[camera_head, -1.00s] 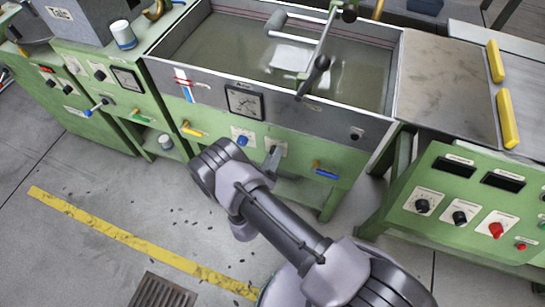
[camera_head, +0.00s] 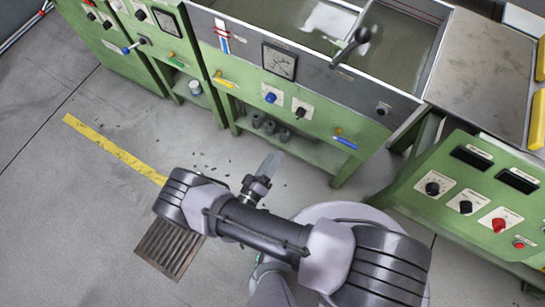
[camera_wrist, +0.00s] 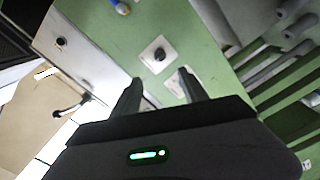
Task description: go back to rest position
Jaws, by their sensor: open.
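My gripper (camera_wrist: 163,98) shows in the wrist view with its two dark fingers spread apart and nothing between them. Beyond the fingers is a green panel with a black knob (camera_wrist: 160,54) on a white plate. In the head view my gripper (camera_head: 272,163) is at the end of my folded arm, above the floor in front of the green extruder (camera_head: 320,95). It is apart from the extruder's front panel, and its fingers look blurred there.
The extruder's water tank (camera_head: 300,50) has a crank handle over its rim. A green control cabinet (camera_head: 450,215) with knobs stands at the right.

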